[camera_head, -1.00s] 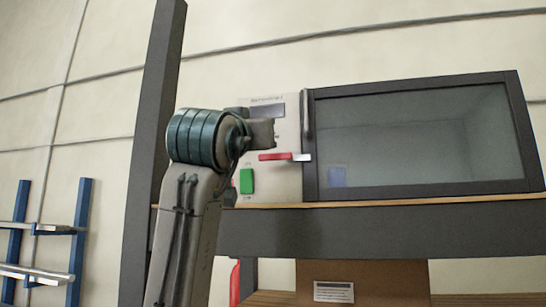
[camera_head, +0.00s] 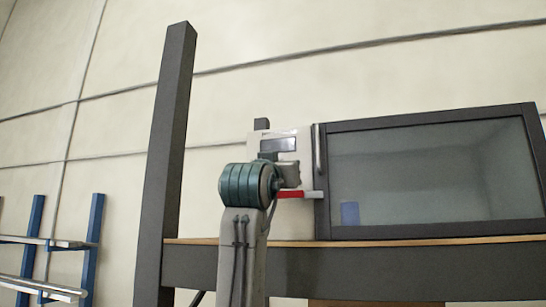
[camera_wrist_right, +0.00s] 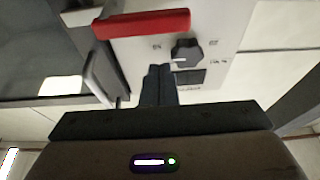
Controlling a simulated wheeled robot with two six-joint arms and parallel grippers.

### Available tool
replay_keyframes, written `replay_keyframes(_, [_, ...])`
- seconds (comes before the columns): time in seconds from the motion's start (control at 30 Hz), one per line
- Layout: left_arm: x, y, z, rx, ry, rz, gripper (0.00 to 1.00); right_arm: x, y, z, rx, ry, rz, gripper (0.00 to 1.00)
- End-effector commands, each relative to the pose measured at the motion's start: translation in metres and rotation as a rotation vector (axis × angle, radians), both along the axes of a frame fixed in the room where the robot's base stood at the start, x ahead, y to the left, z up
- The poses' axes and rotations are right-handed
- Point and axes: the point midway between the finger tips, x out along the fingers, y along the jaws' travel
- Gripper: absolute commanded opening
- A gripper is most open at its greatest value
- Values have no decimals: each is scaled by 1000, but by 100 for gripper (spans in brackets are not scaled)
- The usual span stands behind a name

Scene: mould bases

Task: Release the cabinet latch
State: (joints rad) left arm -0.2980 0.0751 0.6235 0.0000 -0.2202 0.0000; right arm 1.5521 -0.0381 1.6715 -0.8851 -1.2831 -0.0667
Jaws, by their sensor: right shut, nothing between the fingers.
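The cabinet has a dark-framed door (camera_head: 440,117) with a glass window and a vertical metal handle (camera_head: 318,150); the handle also shows in the wrist view (camera_wrist_right: 101,80). The latch is a red bar (camera_head: 290,194) with a pale metal end (camera_head: 314,194), lying level across the panel beside the door. In the wrist view the red bar (camera_wrist_right: 145,24) runs across the top. My right gripper (camera_wrist_right: 158,70) is shut and empty, pointing at the panel near a black knob (camera_wrist_right: 187,51), apart from the red bar. In the head view my arm hides its fingers. My left gripper is out of view.
The pale control panel (camera_head: 300,225) carries a dark display (camera_wrist_right: 189,77). A dark upright post (camera_head: 170,130) stands left of my arm, and a dark bench beam (camera_head: 400,264) runs below the cabinet. A blue rack (camera_head: 33,220) is at far left.

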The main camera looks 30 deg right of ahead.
Motion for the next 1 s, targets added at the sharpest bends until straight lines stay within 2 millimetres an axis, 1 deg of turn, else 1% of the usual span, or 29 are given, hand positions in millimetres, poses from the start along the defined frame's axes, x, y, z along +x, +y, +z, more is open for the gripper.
replay_keyframes(0.03, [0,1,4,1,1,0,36,2,2,-9,1,4,4,0])
replay_keyframes(0.1, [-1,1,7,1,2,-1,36,1,3,-17,1,4,4,0])
replay_keyframes(0.33, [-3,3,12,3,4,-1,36,0,3,-33,0,2,4,0])
replay_keyframes(0.47, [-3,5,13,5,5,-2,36,0,3,-37,1,2,4,0])
replay_keyframes(0.8, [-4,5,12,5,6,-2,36,0,3,-37,-1,4,3,0])
replay_keyframes(1.0, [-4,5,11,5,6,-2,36,5,3,-39,-23,30,3,0])
